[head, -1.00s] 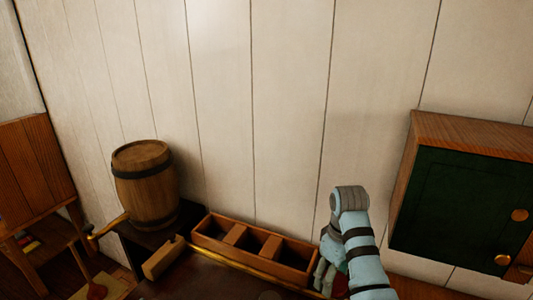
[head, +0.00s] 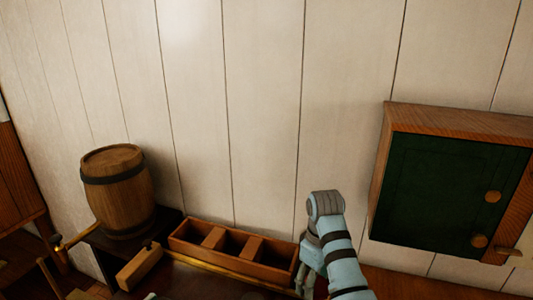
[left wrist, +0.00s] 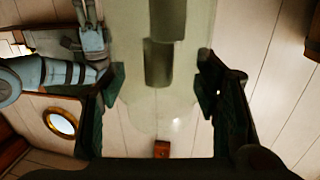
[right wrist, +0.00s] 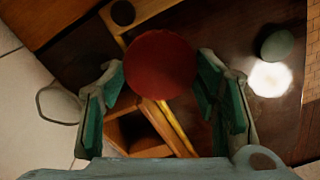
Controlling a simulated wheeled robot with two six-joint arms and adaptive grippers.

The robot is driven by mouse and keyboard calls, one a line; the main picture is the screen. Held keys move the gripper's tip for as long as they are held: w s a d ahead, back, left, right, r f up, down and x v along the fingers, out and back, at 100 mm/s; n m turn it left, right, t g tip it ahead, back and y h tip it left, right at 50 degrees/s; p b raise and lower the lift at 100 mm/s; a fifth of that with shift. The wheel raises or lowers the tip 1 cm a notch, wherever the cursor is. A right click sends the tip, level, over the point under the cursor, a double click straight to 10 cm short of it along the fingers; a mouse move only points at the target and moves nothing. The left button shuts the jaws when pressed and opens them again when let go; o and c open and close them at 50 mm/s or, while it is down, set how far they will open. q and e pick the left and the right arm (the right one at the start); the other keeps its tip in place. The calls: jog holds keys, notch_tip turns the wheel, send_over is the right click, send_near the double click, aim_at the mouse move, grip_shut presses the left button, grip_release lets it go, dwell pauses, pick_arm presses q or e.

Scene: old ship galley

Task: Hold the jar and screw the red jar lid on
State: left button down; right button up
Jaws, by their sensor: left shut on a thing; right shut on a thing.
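The clear glass jar (left wrist: 135,100) is between the fingers of my left gripper (left wrist: 160,85) in the left wrist view, and the wall planks show through it. Dark shapes show through the glass. The round red jar lid (right wrist: 160,66) is between the fingers of my right gripper (right wrist: 165,85) in the right wrist view. The right gripper (head: 306,282) also shows in the head view, pointing down at the right end of the wooden tray. Left gripper and jar are out of the head view. No view shows lid and jar together.
A wooden tray with three compartments (head: 262,262) lies along the wall. A barrel (head: 118,195) stands left of it, with a small wooden block (head: 139,268) nearby. A green-doored cabinet (head: 440,190) hangs at right. A grey-green rounded thing (right wrist: 277,45) is on the dark surface.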

pick_arm(q)
jog(key=shift+d, duration=0.1)
jog(key=shift+w+d+r+m+g+h, duration=0.1)
jog(key=shift+d+m+g+h, duration=0.25)
jog(key=shift+d+h, duration=0.1)
jog(key=shift+w+d+r+m+g+h, duration=0.1)
jog(key=shift+d+m+g+h, duration=0.15)
jog(key=shift+d+m+h, duration=0.15)
jog(key=w+d+r+m+g+h, duration=0.1)
jog(key=w+d+m+g+h, duration=0.1)
jog(key=d+m+g+h, duration=0.5)
jog(key=d+m+g, duration=0.4)
jog(key=d+g, duration=0.3)
jog(key=shift+w+d+r+g, duration=0.2)
jog(key=shift+g, duration=0.1)
jog(key=shift+a, duration=0.1)
